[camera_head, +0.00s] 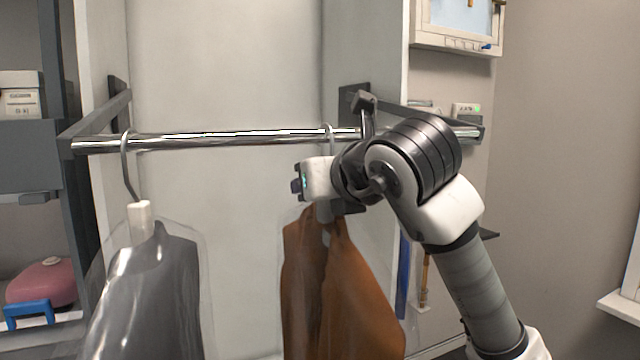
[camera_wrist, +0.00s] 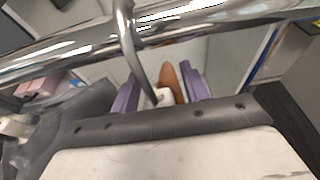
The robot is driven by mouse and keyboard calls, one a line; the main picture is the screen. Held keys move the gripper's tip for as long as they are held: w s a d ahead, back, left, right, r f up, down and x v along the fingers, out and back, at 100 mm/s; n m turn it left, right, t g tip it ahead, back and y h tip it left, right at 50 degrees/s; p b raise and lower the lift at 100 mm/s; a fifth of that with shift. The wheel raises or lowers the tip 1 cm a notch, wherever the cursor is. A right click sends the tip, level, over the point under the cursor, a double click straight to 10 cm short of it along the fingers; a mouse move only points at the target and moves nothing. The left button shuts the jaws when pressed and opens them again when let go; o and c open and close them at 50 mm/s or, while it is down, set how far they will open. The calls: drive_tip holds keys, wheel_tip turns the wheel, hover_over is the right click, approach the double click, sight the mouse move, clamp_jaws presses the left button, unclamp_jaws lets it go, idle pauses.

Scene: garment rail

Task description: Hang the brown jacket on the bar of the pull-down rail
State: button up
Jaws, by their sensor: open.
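The brown jacket (camera_head: 303,275) hangs upright below the chrome bar (camera_head: 230,138) of the pull-down rail, right of the middle. Its hanger hook (camera_head: 329,130) goes over the bar. In the wrist view the hook (camera_wrist: 124,30) curves over the bar (camera_wrist: 60,52) and runs down to a white hanger neck (camera_wrist: 163,97), with a strip of brown jacket (camera_wrist: 172,80) behind it. My gripper (camera_head: 325,207) is just below the bar at the hanger neck. Its purple fingers (camera_wrist: 160,88) are apart, one on each side of the neck. Whether either touches it cannot be told.
A grey garment in a clear cover (camera_head: 160,290) hangs at the bar's left end. Dark rail arms (camera_head: 100,115) hold both bar ends. Shelves with a pink bag (camera_head: 42,282) stand at left. A wall cabinet (camera_head: 458,25) is at upper right. The bar between the garments is free.

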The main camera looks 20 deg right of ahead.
drive_tip(key=b+v, duration=0.3)
drive_tip(key=v, duration=1)
drive_tip(key=shift+s+r, duration=0.15)
drive_tip(key=shift+s, duration=0.25)
drive_tip(key=shift+s, duration=0.1)
